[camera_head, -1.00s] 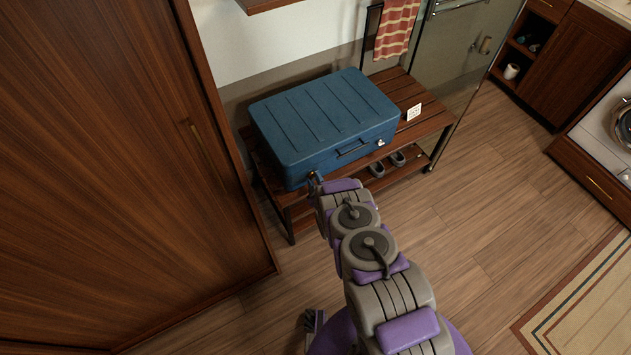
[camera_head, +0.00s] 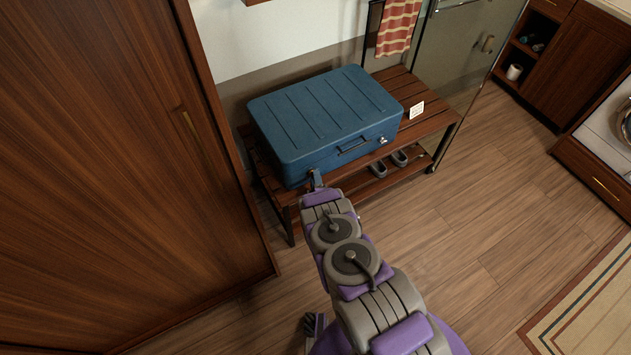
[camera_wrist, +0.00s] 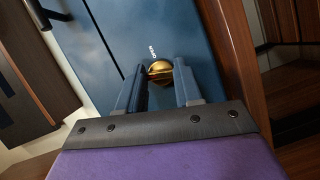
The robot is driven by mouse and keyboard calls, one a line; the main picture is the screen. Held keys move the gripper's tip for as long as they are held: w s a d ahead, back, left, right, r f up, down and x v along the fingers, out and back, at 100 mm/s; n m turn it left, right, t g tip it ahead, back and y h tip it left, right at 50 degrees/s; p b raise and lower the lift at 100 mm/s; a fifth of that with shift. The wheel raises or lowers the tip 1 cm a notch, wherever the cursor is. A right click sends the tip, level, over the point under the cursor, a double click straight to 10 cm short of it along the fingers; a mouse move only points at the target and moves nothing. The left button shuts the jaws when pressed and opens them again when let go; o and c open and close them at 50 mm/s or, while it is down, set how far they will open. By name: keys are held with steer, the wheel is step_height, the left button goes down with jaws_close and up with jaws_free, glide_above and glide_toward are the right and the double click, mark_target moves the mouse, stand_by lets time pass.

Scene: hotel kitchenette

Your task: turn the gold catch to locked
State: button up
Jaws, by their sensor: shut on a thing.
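A blue suitcase (camera_head: 325,115) lies shut on a slatted wooden bench. The round gold catch (camera_wrist: 160,72) is on the suitcase's blue face (camera_wrist: 150,25) in the wrist view, with small white marks just above it. My gripper (camera_wrist: 160,80) is shut on the gold catch, one finger on each side of it. In the head view my gripper (camera_head: 316,180) is at the suitcase's front left, and the gold catch is hidden there. A silver catch (camera_head: 382,140) shows at the front right of the suitcase.
The wooden bench (camera_head: 435,122) holds a small white card (camera_head: 416,110), with dark shoes (camera_head: 390,163) on its lower shelf. A tall wooden cabinet (camera_head: 120,170) stands close on the left. The floor (camera_head: 480,220) to the right is open.

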steer(key=shift+s+a+f, duration=0.15)
steer(key=shift+f, duration=0.05)
steer(key=o, duration=0.8)
steer(key=shift+c, duration=0.2)
steer(key=shift+o, duration=1.4)
steer(key=shift+a, duration=0.1)
steer(key=shift+r, duration=0.1)
steer(key=shift+d, duration=0.2)
